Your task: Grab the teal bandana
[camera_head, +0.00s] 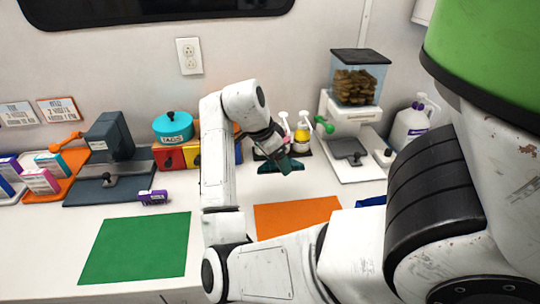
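A dark teal cloth, which looks like the teal bandana (294,166), is on the white counter behind the orange mat, near the middle of the view. My gripper (283,162) reaches down to it from the upper left, with its dark fingers in front of the cloth. They overlap it in this view. The fingertips are small and partly hidden, so I cannot tell whether they are open or closed on the cloth. Part of the bandana is hidden behind the fingers.
An orange mat (295,217) and a green mat (135,248) lie empty in front. Pump bottles (302,132) stand behind the cloth. A treat dispenser (355,110) is to the right. Colored bins (170,159), a teal pot (173,127) and a dark grey device (108,145) are to the left.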

